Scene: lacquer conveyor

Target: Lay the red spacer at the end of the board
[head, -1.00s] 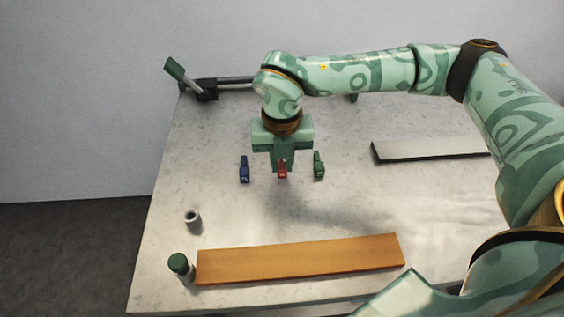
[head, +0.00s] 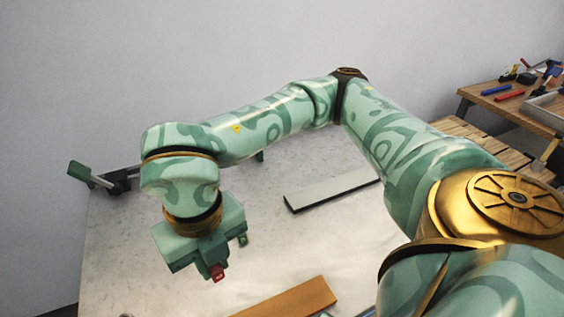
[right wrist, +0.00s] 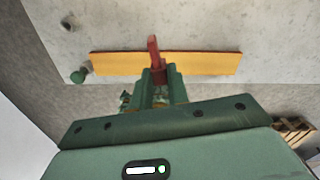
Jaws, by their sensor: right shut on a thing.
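My right gripper (head: 212,263) is shut on the red spacer (head: 217,272) and holds it above the table. In the right wrist view the gripper (right wrist: 157,75) points toward the board, and the red spacer (right wrist: 153,48) sticks out from its fingertips, overlapping the middle of the board in the picture. The orange-brown board (right wrist: 205,63) lies flat on the table; in the head view only part of the board (head: 298,300) shows at the bottom edge. My left gripper is not in view.
A green spacer (head: 243,239) stands just behind my gripper. A long grey bar (head: 330,188) lies farther back. A green-capped post (right wrist: 78,76) stands by the board's left end in the right wrist view. A wooden bench (head: 500,100) with tools is at the far right.

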